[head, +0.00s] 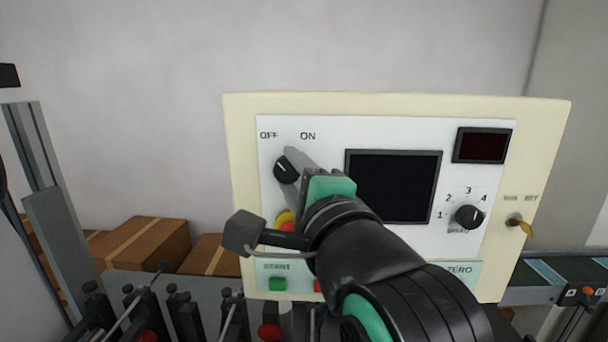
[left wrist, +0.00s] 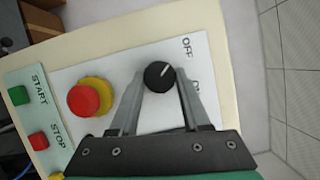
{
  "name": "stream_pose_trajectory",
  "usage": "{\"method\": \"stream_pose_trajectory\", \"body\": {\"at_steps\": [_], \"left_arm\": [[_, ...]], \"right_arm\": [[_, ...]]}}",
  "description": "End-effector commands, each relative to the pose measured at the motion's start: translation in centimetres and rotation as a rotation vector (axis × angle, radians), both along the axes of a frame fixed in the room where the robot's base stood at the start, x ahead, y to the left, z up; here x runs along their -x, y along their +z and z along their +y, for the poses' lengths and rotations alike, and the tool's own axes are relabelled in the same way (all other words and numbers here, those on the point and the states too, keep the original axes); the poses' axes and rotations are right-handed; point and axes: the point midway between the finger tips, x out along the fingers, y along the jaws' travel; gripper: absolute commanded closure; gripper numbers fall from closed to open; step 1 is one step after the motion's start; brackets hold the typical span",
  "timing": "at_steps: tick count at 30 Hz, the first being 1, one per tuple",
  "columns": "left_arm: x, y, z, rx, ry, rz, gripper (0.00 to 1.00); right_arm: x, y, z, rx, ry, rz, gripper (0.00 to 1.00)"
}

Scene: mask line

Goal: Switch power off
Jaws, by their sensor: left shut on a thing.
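The black round power knob (head: 286,169) sits at the upper left of the white control panel face, below the printed OFF and ON labels. My left gripper (head: 292,171) is at the knob, with one finger on either side of it. In the left wrist view the two fingertips (left wrist: 161,84) are closed about the knob (left wrist: 159,74). The knob's white pointer line points towards the OFF label. Part of the panel is hidden behind my left gripper and arm. My right gripper is not in view.
A red and yellow emergency button (left wrist: 84,99) is close beside one finger. Green START (left wrist: 19,95) and red STOP (left wrist: 39,141) buttons lie further off. A dark screen (head: 400,185), speed knob (head: 468,216) and key switch (head: 518,224) are to the right. Cardboard boxes (head: 148,243) stand behind at left.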

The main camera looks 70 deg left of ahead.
Motion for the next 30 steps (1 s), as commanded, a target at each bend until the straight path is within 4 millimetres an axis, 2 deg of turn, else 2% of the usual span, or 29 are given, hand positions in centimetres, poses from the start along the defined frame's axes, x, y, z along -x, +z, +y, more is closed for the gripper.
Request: {"method": "stream_pose_trajectory", "body": {"at_steps": [5, 6, 10, 11, 19, 22, 26, 30], "left_arm": [[0.0, 0.0, 0.0, 0.0, 0.001, -0.001, 1.0], [0.0, 0.0, 0.0, 0.0, 0.001, -0.001, 0.5], [0.0, 0.0, 0.0, 0.0, 0.0, 0.0, 0.26], [0.0, 0.0, 0.0, 0.0, 0.0, 0.0, 0.23], [0.0, 0.0, -0.1, 0.0, 0.0, 0.001, 0.23], [0.0, -0.1, -0.7, 0.0, -0.001, 0.002, 0.23], [0.1, -0.4, -3.0, 0.0, -0.006, 0.002, 0.23], [0.3, -0.6, -6.5, 0.0, -0.006, 0.002, 0.23]], "right_arm": [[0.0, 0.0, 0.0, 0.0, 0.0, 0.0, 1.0], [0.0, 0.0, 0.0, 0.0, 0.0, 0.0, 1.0], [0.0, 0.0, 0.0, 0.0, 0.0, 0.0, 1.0], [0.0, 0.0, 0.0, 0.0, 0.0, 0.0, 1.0], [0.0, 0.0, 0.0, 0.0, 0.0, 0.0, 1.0], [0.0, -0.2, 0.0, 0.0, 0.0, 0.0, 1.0], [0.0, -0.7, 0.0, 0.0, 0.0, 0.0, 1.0], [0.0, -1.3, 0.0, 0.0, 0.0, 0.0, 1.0]]}}
